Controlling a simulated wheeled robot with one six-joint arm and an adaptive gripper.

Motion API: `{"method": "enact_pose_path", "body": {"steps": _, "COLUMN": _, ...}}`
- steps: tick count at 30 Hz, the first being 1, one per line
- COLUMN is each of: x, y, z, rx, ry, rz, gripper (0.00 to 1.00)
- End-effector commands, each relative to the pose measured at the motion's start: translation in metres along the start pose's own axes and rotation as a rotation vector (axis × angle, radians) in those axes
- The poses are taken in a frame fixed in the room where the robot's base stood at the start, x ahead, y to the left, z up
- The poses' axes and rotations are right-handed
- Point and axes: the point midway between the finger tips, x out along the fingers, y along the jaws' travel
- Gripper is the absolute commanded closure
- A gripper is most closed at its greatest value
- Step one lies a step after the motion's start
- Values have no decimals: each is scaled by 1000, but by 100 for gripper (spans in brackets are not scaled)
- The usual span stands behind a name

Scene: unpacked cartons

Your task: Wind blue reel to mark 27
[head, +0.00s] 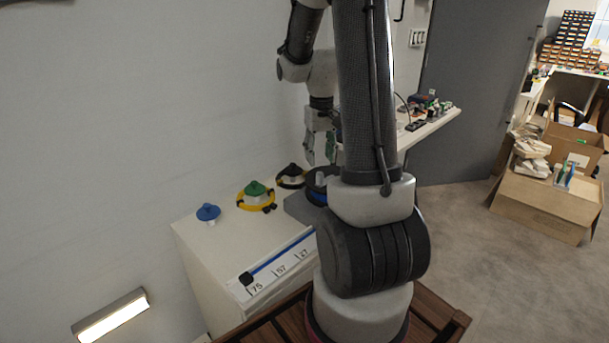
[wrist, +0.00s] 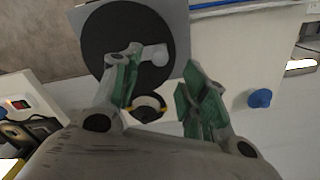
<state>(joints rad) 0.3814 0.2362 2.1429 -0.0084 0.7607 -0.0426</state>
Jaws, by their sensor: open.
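The blue reel (head: 316,197) sits on a grey plate on the white cabinet, partly hidden by my arm. In the wrist view its top is a black disc (wrist: 108,40) with a pale crank knob (wrist: 155,54). A blue tape (head: 285,256) runs along a white scale marked 75, 57 and 27. The tape's black end piece (head: 246,279) lies by the 75 mark; the stretch beyond 27 is hidden behind my arm. My gripper (head: 320,157) is open and empty above the reel. In the wrist view its green-padded fingers (wrist: 160,70) stand apart, near the knob.
On the cabinet top (head: 222,236) are a blue knob (head: 208,212), a yellow ring with a green hub (head: 255,194) and a black ring with a dark hub (head: 291,176). A shelf with small items (head: 428,105) is behind. Cartons (head: 545,205) stand right, on the floor.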

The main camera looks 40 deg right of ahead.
Motion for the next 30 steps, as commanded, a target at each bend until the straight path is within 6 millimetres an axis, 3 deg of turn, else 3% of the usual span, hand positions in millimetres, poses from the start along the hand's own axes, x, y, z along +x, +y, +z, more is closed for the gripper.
{"method": "enact_pose_path", "body": {"steps": 12, "x": 64, "y": 0, "z": 2, "rx": -1, "ry": -4, "rz": 0, "gripper": 57}}
{"method": "enact_pose_path", "body": {"steps": 23, "x": 72, "y": 0, "z": 1, "rx": -1, "ry": -1, "rz": 0, "gripper": 57}}
{"method": "enact_pose_path", "body": {"steps": 30, "x": 72, "y": 0, "z": 1, "rx": -1, "ry": -1, "rz": 0, "gripper": 97}}
